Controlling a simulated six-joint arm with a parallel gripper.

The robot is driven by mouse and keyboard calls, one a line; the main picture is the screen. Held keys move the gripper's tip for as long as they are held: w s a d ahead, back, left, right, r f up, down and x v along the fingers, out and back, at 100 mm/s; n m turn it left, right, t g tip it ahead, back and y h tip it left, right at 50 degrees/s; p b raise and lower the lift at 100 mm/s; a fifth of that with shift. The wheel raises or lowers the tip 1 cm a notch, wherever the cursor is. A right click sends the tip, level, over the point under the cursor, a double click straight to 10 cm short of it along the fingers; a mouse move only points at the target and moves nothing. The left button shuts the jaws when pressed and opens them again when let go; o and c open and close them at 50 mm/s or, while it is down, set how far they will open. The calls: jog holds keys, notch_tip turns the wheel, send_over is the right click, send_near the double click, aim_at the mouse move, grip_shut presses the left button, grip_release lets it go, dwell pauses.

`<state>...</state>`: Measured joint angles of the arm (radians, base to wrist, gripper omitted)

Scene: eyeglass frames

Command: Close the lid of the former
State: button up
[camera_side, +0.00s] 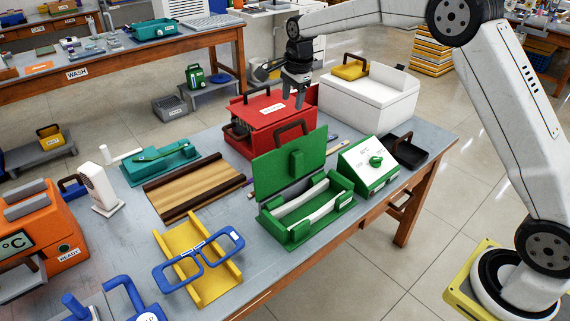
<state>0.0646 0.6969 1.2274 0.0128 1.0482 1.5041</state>
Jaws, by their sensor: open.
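The former looks to be the green box (305,222) near the middle of the table, with white curved pieces inside. Its green lid (272,172) stands upright, hinged open at the back, with a green block on its inner face. A brown handle (293,131) shows at the lid's upper edge. My gripper (293,98) points down with open, empty jaws, behind the lid and in front of or over the red box; its exact height is hard to tell. It appears apart from the lid.
The red box (272,112) stands behind the lid. A green box with a knob (368,166) stands close on the right, with a black tray (405,150) beyond. A white box (370,98) is at the back. Blue glasses frames (198,260) lie on a yellow stand (217,288) at front left.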

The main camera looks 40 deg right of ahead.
aim_at(289, 125)
jog(key=shift+f, duration=0.1)
jog(key=shift+w+f, duration=0.2)
jog(key=shift+f, duration=1.05)
jog(key=shift+w+f, duration=0.25)
jog(key=shift+f, duration=1)
jog(key=shift+w+f, duration=0.2)
jog(key=shift+f, duration=1.05)
grip_shut()
